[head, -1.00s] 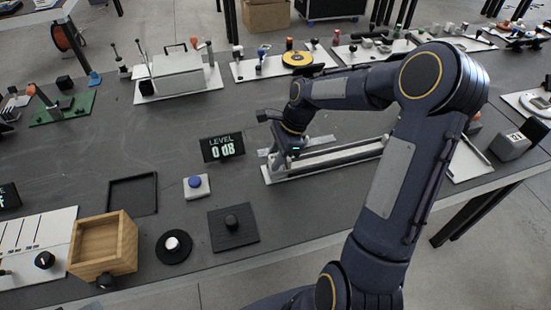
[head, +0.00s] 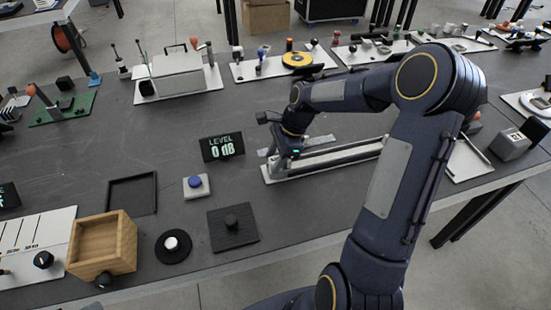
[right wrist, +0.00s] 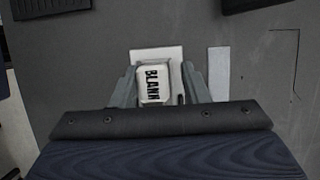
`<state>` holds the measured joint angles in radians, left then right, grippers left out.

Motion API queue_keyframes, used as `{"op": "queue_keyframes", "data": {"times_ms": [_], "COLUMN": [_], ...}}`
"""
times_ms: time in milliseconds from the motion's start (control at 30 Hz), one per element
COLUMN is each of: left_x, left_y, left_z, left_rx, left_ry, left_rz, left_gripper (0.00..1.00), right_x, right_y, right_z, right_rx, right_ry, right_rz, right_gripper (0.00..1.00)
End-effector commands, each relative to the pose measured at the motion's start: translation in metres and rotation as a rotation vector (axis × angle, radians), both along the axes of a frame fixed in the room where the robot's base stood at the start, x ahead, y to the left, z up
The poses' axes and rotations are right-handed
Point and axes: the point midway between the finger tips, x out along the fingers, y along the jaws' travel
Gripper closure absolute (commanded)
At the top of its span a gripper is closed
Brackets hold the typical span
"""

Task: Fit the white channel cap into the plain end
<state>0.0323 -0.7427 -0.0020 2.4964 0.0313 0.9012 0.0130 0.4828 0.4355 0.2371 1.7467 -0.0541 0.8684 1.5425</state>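The white cap (right wrist: 153,82), marked BLANK, sits between the fingers of my right gripper (right wrist: 160,75) in the right wrist view. The fingers close in on both its sides. In the head view my right gripper (head: 281,162) is low at the left end of the long pale channel (head: 335,158), and the cap is hidden there. A white plate (right wrist: 158,55) shows just beyond the cap. I cannot tell whether the cap is seated in the channel. My left gripper is out of view.
A level display (head: 222,147) reading 0 dB stands left of the channel. A blue button box (head: 196,186), a black knob base (head: 232,227), an empty black tray (head: 132,194) and a wooden box (head: 103,247) lie nearer. A flat grey strip (right wrist: 218,74) lies beside the channel.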

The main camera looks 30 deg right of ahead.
Motion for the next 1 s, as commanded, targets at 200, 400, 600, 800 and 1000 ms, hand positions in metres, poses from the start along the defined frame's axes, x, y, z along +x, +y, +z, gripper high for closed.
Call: {"op": "queue_keyframes", "data": {"times_ms": [200, 400, 600, 800, 1000], "left_x": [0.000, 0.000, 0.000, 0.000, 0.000], "left_y": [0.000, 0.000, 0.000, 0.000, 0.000], "left_z": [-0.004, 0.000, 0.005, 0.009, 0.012], "left_rx": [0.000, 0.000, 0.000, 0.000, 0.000], "left_ry": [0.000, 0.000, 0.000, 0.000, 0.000], "left_rz": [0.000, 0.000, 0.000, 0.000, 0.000], "left_gripper": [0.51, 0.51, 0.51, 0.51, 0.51], "right_x": [-0.011, -0.011, -0.011, -0.014, -0.016], "right_y": [0.000, 0.000, -0.009, -0.025, -0.037], "right_z": [-0.016, -0.011, 0.020, 0.067, 0.100], "right_rx": [0.003, 0.002, 0.001, 0.002, 0.003], "right_ry": [0.040, 0.040, 0.033, 0.027, 0.027], "right_rz": [0.006, 0.007, 0.005, 0.004, 0.006], "right_gripper": [0.51, 0.51, 0.51, 0.51, 0.51]}}
